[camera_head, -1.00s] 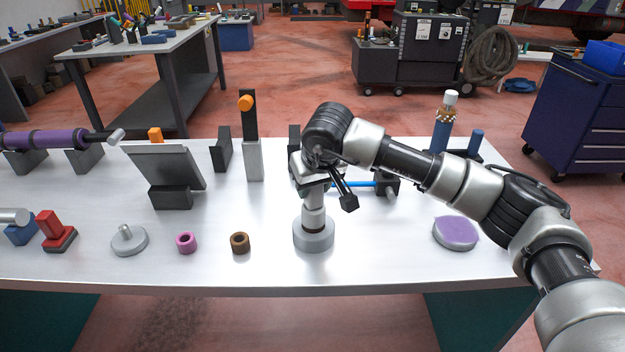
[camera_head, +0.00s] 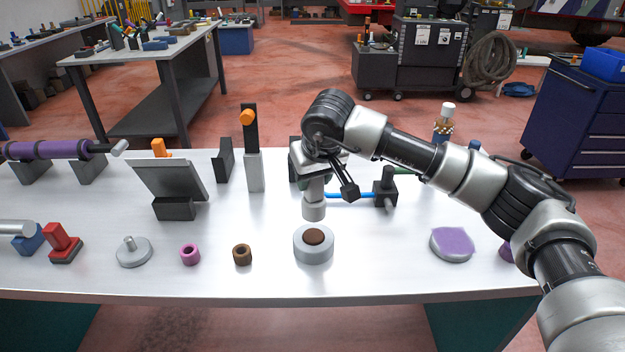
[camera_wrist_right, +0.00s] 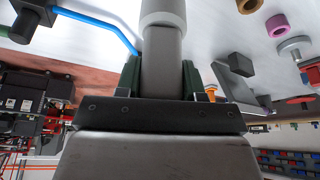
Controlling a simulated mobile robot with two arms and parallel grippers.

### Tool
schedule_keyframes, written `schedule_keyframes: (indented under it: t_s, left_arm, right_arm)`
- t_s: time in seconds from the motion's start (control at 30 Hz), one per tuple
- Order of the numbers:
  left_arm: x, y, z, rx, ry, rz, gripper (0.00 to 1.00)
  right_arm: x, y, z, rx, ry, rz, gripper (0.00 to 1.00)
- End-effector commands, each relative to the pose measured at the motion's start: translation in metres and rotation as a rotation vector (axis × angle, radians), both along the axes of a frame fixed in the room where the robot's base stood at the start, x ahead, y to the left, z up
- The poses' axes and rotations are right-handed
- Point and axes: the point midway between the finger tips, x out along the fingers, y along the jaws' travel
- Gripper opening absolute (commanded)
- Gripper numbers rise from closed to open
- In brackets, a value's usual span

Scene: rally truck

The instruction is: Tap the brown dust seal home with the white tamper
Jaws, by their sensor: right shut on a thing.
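My right gripper (camera_head: 316,180) is shut on the pale, cylindrical white tamper (camera_head: 313,209), held upright with its wider end down. In the right wrist view, the tamper (camera_wrist_right: 163,60) stands between my two fingers. Below it, a round grey housing (camera_head: 313,256) sits near the front of the table. The brown dust seal (camera_head: 313,237) shows as a brown disc in the middle of the housing's top. The tamper's lower end is above the seal, with a visible gap. How deep the seal sits cannot be told. My left gripper is not in view.
A second brown ring (camera_head: 242,255), a pink ring (camera_head: 190,255) and a grey flanged disc (camera_head: 134,252) lie left of the housing. A black block with a blue rod (camera_head: 385,190) stands behind right. A purple-topped round pad (camera_head: 452,243) lies right; table between is clear.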

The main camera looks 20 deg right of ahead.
Motion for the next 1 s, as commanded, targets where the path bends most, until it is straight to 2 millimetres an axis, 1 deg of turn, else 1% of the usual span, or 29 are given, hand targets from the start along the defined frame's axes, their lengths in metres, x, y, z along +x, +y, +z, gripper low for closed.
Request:
schedule_keyframes:
  t_s: [0.03,0.07,0.27,0.37,0.47,0.67,0.7,0.73,0.87,1.0]
  left_arm:
    - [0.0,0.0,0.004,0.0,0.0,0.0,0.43]
    - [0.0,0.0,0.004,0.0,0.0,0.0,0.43]
    - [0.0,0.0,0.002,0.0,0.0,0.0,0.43]
    - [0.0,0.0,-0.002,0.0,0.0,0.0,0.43]
    - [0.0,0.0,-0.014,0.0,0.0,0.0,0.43]
    - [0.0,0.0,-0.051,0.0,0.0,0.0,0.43]
    - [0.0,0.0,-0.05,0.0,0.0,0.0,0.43]
    - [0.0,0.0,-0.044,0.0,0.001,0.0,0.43]
    - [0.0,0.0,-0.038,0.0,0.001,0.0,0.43]
    - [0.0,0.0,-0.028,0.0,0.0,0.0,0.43]
  right_arm:
    - [0.0,0.0,0.005,0.0,-0.001,0.0,0.0]
    - [0.0,0.0,0.006,0.0,-0.001,0.0,0.0]
    - [0.0,0.0,0.004,0.001,-0.001,0.0,0.0]
    - [0.0,0.0,-0.001,0.001,0.0,0.0,0.0]
    - [0.0,0.0,-0.016,0.001,0.0,0.0,0.0]
    - [0.0,0.0,-0.063,0.0,0.0,0.0,0.0]
    - [0.0,0.0,-0.063,0.001,-0.003,0.0,0.0]
    - [0.0,0.0,-0.056,0.002,-0.004,0.001,0.0]
    - [0.0,0.0,-0.048,0.001,-0.002,0.0,0.0]
    - [0.0,0.0,-0.031,0.001,-0.002,0.0,0.0]
